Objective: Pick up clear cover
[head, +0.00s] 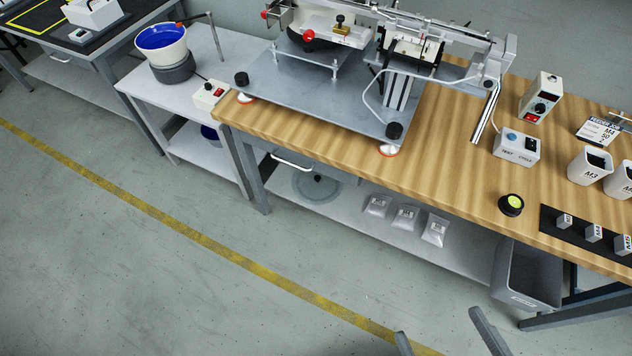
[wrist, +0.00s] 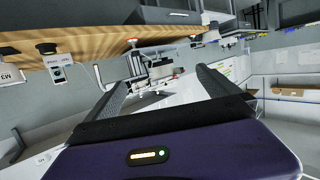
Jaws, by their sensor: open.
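The clear cover (head: 318,186) looks like a round see-through lid with a black knob. It lies on the grey lower shelf (head: 375,228) under the wooden bench, near the shelf's left end. The bench edge and handle are just above it in the head view. My gripper (head: 437,324) is at the bottom of the head view, in front of the bench and well to the right of the cover. Its two fingers are apart with nothing between them. The fingers also show in the wrist view (wrist: 162,78), where I cannot make out the cover.
Several clear bags (head: 406,217) lie on the shelf right of the cover. A grey bin (head: 525,275) hangs at the bench's right side. The wooden bench top (head: 455,185) overhangs the shelf and carries the screwdriver gantry (head: 340,80). The floor in front is clear.

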